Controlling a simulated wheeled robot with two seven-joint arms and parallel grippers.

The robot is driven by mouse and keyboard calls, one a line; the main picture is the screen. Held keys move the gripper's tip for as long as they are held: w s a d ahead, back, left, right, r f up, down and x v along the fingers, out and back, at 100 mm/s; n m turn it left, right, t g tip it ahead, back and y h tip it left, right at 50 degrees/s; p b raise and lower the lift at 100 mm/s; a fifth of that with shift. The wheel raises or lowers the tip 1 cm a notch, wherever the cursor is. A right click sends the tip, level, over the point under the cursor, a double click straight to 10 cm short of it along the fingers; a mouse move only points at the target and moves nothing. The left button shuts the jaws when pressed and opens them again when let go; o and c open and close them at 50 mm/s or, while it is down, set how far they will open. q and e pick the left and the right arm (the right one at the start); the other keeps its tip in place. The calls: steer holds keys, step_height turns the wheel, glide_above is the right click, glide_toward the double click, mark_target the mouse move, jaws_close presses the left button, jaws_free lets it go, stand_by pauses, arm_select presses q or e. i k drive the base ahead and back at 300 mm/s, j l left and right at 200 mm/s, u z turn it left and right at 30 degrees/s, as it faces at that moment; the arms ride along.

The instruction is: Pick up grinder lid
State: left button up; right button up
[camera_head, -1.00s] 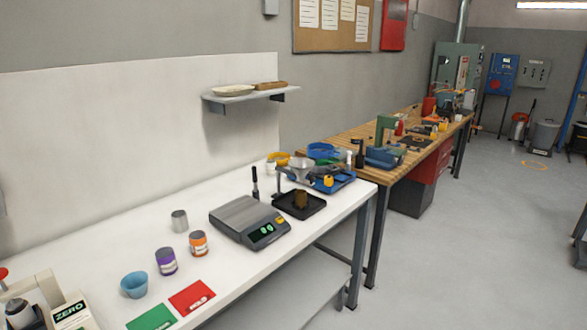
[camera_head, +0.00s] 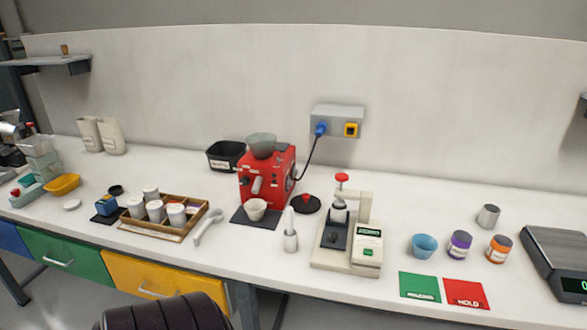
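A round black lid with a red knob (camera_head: 306,204) lies flat on the white bench, just right of a red grinder (camera_head: 267,179). It looks like the grinder lid. The grinder has an open, greyish see-through hopper (camera_head: 261,145) on top, with no lid on it. A small white cup (camera_head: 256,209) stands at the grinder's front on a dark mat. Neither of my grippers is in view.
A press (camera_head: 347,235) with a red knob stands right of the lid, and a white bottle (camera_head: 290,236) in front. A wooden tray (camera_head: 157,222) of white jars is left.

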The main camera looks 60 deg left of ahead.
mark_target(305, 204)
steer(key=u, duration=1.75)
